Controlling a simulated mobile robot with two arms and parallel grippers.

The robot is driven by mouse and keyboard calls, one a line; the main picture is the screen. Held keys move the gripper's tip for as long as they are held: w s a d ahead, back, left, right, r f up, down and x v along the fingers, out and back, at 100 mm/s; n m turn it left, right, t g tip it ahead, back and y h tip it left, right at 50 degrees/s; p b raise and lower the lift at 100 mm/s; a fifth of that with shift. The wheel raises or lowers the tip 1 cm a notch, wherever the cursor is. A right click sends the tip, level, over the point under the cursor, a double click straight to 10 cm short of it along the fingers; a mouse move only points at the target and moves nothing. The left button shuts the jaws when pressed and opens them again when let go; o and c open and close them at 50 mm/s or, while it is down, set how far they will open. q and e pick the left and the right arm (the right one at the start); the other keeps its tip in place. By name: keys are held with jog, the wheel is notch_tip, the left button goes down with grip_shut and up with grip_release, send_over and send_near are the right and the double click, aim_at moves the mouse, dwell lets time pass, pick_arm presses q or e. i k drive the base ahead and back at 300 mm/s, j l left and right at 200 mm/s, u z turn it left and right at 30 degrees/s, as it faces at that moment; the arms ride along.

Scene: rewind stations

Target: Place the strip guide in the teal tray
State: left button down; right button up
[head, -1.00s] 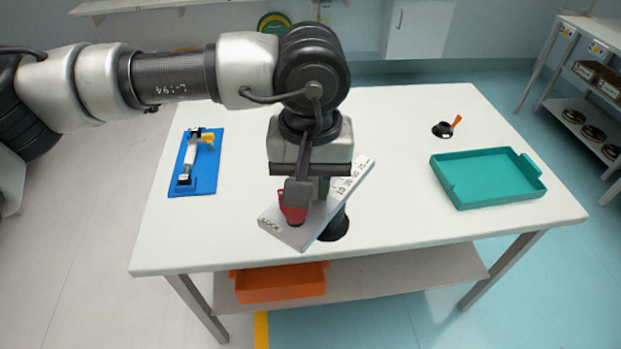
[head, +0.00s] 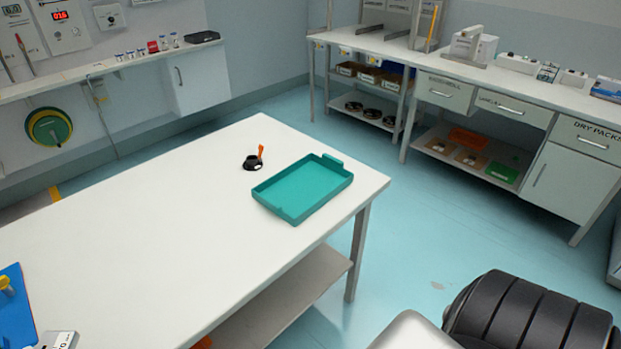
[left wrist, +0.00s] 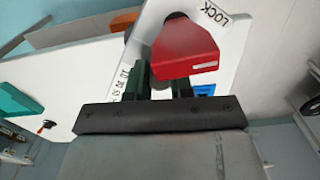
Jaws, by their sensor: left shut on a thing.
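The strip guide (left wrist: 230,30) is a pale plate with a red knob, a LOCK label and a printed number scale. It fills the upper middle of the left wrist view. My left gripper (left wrist: 161,84) is shut on it, its dark fingers just below the red knob. In the head view only a pale labelled corner of the guide (head: 62,340) shows at the bottom left edge, and the gripper is out of frame. The teal tray (head: 262,199) lies empty on the table's right part. It also shows at the left of the left wrist view (left wrist: 14,104). My right gripper is in neither view.
The white table (head: 150,220) is mostly clear. A black round holder with an orange handle (head: 252,162) stands behind and left of the tray. A blue mat (head: 18,318) with a yellow-topped item lies at the left edge. Shelves and counters (head: 490,95) stand beyond the floor.

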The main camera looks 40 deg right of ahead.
aim_at(304, 188)
jog(key=l+z, duration=0.1)
jog(key=z, duration=0.4)
jog(key=l+z, duration=0.1)
jog(key=z, duration=0.4)
jog(key=i+z, duration=0.1)
jog(key=z, duration=0.35)
jog(key=i+l, duration=0.95)
jog(key=l+z, duration=0.05)
